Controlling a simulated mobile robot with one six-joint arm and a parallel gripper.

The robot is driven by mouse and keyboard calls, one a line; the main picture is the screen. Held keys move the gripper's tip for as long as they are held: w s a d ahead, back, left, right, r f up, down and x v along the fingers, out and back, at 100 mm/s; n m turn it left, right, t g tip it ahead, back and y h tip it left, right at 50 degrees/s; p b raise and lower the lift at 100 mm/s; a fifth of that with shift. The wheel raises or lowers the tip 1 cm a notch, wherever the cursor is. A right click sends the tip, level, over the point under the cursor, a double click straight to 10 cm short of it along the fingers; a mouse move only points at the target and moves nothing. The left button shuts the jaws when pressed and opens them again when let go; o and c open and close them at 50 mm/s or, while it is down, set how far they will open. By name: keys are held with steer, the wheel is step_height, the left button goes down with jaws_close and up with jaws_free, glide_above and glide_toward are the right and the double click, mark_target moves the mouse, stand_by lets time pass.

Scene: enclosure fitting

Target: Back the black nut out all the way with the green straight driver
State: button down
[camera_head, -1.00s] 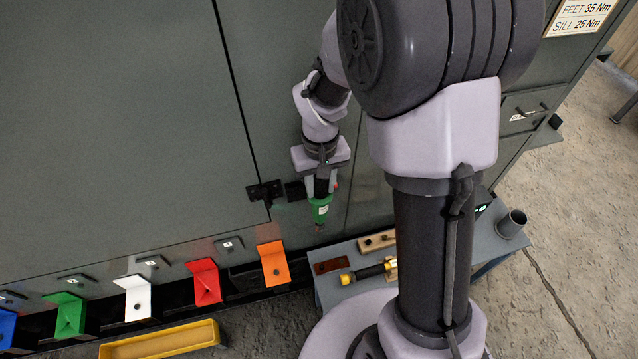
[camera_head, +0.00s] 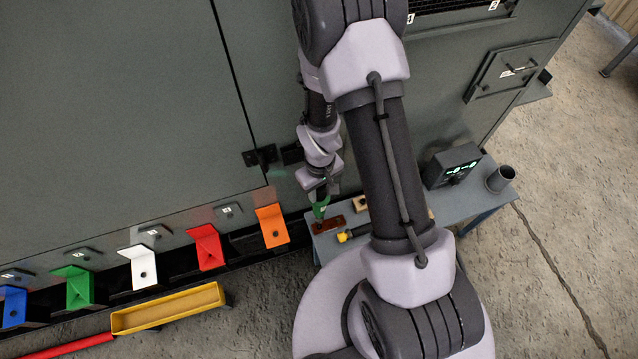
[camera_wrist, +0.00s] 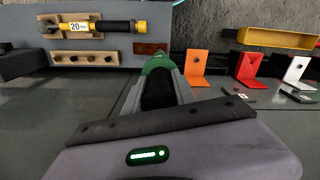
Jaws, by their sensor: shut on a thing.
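My gripper (camera_head: 320,194) is shut on the green straight driver (camera_head: 320,208), which points down over the left end of the grey bench, by a dark red-brown block (camera_head: 331,224). In the wrist view the green driver (camera_wrist: 158,64) sits between the fingers, and its tip is hidden. Small dark round spots show on the orange bracket (camera_head: 270,222) and the white bracket (camera_head: 141,262). I cannot tell whether either is the black nut. The driver is to the right of the orange bracket and apart from it.
Red (camera_head: 206,248), green (camera_head: 76,284) and blue (camera_head: 14,306) brackets continue the row along the cabinet foot. A yellow tray (camera_head: 170,308) lies on the floor. The bench holds a yellow-black tool (camera_wrist: 105,26), a wooden rack (camera_wrist: 84,59), a control box (camera_head: 452,165) and a grey cup (camera_head: 500,178).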

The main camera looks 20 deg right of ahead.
mark_target(320, 203)
steer(key=shift+f+b, duration=2.15)
steer(key=shift+f, duration=0.8)
steer(key=shift+f+b, duration=0.35)
steer(key=shift+b, duration=0.1)
steer(key=shift+s+f+b, duration=0.25)
steer(key=shift+b, duration=0.1)
steer(key=shift+r, duration=0.15)
stand_by(0.5)
steer(key=shift+w+r, duration=0.15)
steer(key=shift+r, duration=0.2)
stand_by(0.4)
